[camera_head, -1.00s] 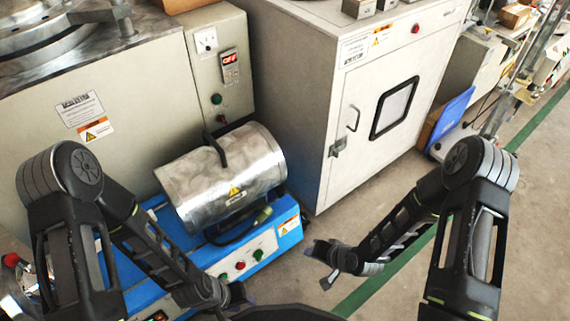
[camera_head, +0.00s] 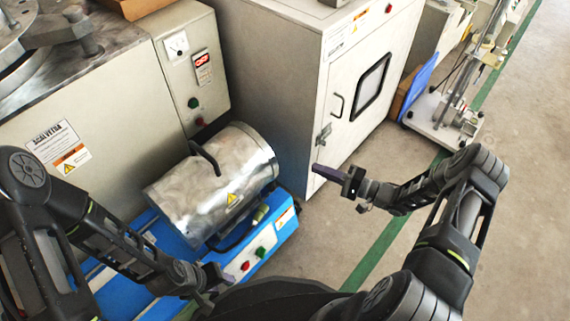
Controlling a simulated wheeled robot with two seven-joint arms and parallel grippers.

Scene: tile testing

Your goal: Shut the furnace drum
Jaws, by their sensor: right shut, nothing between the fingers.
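The furnace drum (camera_head: 205,195) is a shiny silver cylinder lying on its side on a blue base (camera_head: 172,242), left of centre. A curved black handle (camera_head: 204,157) stands up from its top, and a yellow warning label is on its front. I cannot tell whether there is a gap between its halves. My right gripper (camera_head: 328,172) is shut and empty, held in the air to the right of the drum, in front of the white cabinet. My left gripper (camera_head: 212,283) is low in front of the blue base, apart from the drum; its fingers are too unclear to read.
A white cabinet (camera_head: 290,95) with a windowed door stands behind and to the right. A grey machine with a control panel (camera_head: 188,75) stands behind the drum. Red and green buttons are on the blue base's front. The floor at the right is mostly free.

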